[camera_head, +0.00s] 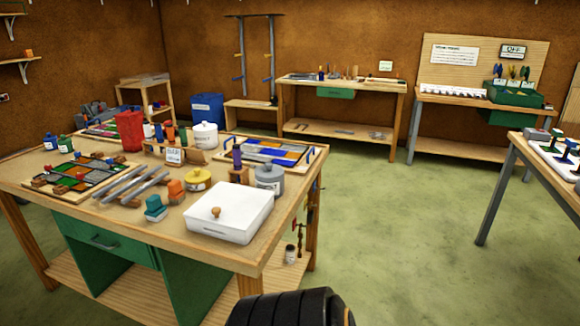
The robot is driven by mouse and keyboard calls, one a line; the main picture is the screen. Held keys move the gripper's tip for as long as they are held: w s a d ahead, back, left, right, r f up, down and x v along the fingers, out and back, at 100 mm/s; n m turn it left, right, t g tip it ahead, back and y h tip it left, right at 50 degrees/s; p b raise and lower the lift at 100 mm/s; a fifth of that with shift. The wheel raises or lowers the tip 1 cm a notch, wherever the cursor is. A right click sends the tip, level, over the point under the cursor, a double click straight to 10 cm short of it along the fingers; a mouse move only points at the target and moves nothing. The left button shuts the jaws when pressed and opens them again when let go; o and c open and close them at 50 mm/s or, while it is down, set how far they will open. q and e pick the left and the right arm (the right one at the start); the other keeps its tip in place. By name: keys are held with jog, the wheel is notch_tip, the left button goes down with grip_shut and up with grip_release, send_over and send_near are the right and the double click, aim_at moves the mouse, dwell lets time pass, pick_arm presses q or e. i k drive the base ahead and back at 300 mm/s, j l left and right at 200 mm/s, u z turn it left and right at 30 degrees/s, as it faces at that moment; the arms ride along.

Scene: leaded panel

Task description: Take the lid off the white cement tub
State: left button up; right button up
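A round white tub (205,136) stands toward the back right part of the big wooden workbench (92,205). Neither of my grippers is in view. A black rounded part of my own body shows at the bottom edge, apart from the bench.
A grey tub (269,178), a yellow tub (198,180) and a white box (229,214) with a wooden knob stand nearer. A red bin (130,131) is left of the white tub, a leaded panel (266,151) right. Green floor (400,235) is clear to the right.

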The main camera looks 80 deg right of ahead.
aim_at(205, 127)
jog(key=l+z, duration=0.2)
jog(key=z, duration=0.3)
jog(key=i+l+z, duration=0.15)
jog(key=z, duration=0.3)
jog(key=i+l+z, duration=0.15)
jog(key=z, duration=0.35)
jog(key=i+l+z, duration=0.1)
jog(key=z, duration=0.4)
